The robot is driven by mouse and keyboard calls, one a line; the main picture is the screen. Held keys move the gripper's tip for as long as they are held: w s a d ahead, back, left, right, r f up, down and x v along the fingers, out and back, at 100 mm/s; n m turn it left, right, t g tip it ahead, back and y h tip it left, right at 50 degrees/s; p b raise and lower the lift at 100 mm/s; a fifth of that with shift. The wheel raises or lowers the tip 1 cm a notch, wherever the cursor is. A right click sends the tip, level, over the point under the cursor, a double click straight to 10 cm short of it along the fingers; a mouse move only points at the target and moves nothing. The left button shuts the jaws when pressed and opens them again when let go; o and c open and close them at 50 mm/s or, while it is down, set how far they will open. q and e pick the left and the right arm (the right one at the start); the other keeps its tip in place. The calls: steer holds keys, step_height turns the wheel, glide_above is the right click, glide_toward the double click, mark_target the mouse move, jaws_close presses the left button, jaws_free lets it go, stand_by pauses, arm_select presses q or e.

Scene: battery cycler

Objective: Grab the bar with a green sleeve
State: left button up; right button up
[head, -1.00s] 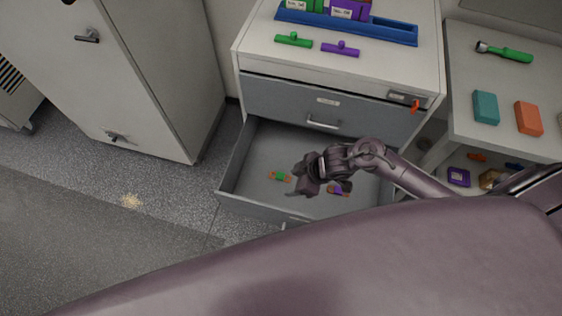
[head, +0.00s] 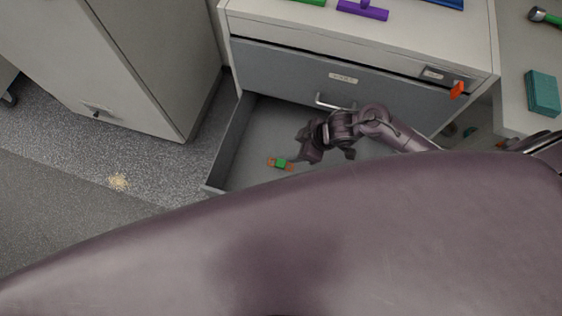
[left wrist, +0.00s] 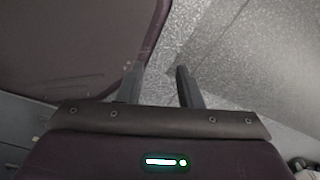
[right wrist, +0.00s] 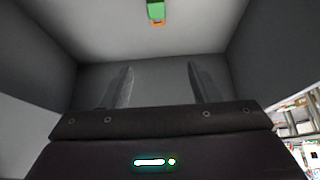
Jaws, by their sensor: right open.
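The bar with a green sleeve (head: 280,163) lies on the floor of the open drawer (head: 243,180), with copper-coloured ends showing past the sleeve. It also shows at the top of the right wrist view (right wrist: 156,12), ahead of the fingers. My right gripper (head: 303,153) is over the drawer, just right of the bar and apart from it. In the right wrist view its fingers (right wrist: 159,86) are spread with nothing between them. My left gripper (left wrist: 160,85) shows only in the left wrist view, fingers apart and empty, above the speckled floor.
The drawer walls surround my right gripper. A purple T-shaped piece (head: 362,10) lies on the cabinet top. An orange tag (head: 457,90) sticks out at the cabinet's right. A teal block (head: 542,93) is on the right table.

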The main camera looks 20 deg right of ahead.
steer(key=f+b, duration=0.2)
steer(key=f, duration=0.1)
steer(key=f+b, duration=0.5)
steer(key=f, duration=0.1)
steer(key=shift+w+d+f+b, duration=0.1)
steer(key=shift+w+f+b, duration=0.1)
steer(key=shift+w+b, duration=0.15)
steer(key=shift+w+a+f, duration=0.15)
steer(key=shift+a+f, duration=0.1)
steer(key=shift+f, duration=0.3)
steer(key=b+x, duration=0.1)
steer(key=x, duration=0.4)
steer(key=shift+a+f, duration=0.15)
steer(key=shift+a, duration=0.15)
steer(key=shift+w+a+f, duration=0.1)
steer(key=shift+a+f, duration=0.05)
steer(key=shift+f, duration=0.2)
steer(key=c, duration=0.5)
arm_select(q)
steer(key=w+d+f, duration=0.1)
steer(key=w+f, duration=0.4)
steer(key=f, duration=0.4)
steer(key=shift+w, duration=0.3)
arm_select(e)
steer(key=c, duration=0.6)
